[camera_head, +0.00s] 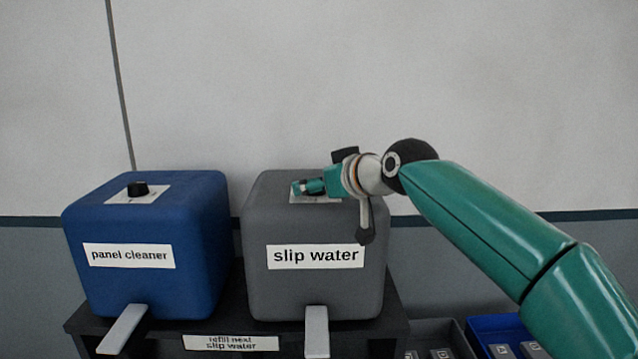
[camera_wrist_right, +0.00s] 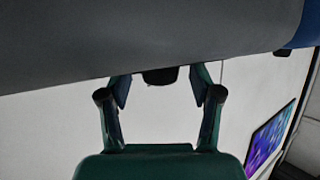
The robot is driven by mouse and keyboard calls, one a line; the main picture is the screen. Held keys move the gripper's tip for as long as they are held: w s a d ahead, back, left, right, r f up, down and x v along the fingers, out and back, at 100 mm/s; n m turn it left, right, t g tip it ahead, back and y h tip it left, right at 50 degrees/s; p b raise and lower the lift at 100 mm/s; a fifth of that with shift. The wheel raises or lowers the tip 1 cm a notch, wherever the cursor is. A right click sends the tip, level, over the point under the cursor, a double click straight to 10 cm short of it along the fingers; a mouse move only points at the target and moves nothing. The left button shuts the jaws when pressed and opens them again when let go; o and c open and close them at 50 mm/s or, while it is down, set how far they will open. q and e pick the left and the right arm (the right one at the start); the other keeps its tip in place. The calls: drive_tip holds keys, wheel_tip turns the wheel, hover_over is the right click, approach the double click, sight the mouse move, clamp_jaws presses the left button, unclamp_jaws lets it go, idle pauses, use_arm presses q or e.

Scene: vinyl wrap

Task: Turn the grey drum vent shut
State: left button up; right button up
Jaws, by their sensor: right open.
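The grey drum (camera_head: 315,290), labelled "slip water", stands on the dark shelf. My right gripper (camera_head: 308,186) is over its top, at the pale vent plate (camera_head: 298,198). The gripper and wrist hide the grey drum's vent knob in the head view. In the right wrist view the grey drum (camera_wrist_right: 110,45) fills the top, and the black vent knob (camera_wrist_right: 160,76) shows between the two fingertips. My right gripper (camera_wrist_right: 160,88) is open, with a gap on each side of the knob. My left gripper is not in view.
A blue drum (camera_head: 150,225), labelled "panel cleaner", stands to the left with its own black knob (camera_head: 138,188). Pale levers (camera_head: 316,330) stick out below the drums. Grey (camera_head: 425,330) and blue (camera_head: 490,325) bins sit at the lower right. The wall is behind.

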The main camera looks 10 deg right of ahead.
drive_tip(key=c, duration=1.1)
drive_tip(key=shift+d+n+g+y+p, duration=0.15)
drive_tip(key=shift+n+g+y+p, duration=0.15)
drive_tip(key=shift+n+y+p, duration=0.2)
drive_tip(key=shift+n+g+y, duration=0.4)
drive_tip(key=shift+n+y, duration=0.4)
drive_tip(key=shift+f, duration=0.1)
drive_tip(key=o, duration=1.1)
drive_tip(key=v, duration=1.2)
